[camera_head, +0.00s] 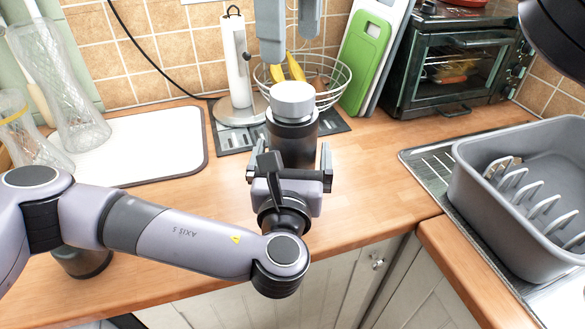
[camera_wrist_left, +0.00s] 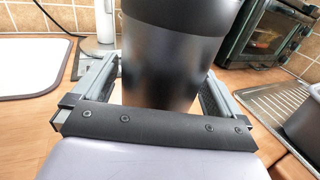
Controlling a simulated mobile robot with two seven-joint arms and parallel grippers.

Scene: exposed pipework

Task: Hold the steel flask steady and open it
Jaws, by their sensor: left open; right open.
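The steel flask (camera_head: 292,142) stands upright on the wooden counter, with a dark body and a light grey round lid (camera_head: 292,98) on top. In the left wrist view the flask (camera_wrist_left: 170,65) fills the middle, and its top is cut off. My left gripper (camera_head: 291,155) is open at the front of the flask, with one finger on each side of the body. It also shows in the left wrist view (camera_wrist_left: 158,80). My right gripper (camera_head: 290,48) is open and empty above the lid, fingers pointing down. Its upper part is out of view.
A wire fruit basket (camera_head: 343,85) with bananas and a paper towel holder (camera_head: 236,70) stand close behind the flask. A green cutting board (camera_head: 366,62) and a toaster oven (camera_head: 455,65) are behind right. A grey dish rack (camera_head: 480,215) stands at right. Glass vases (camera_head: 65,95) stand left.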

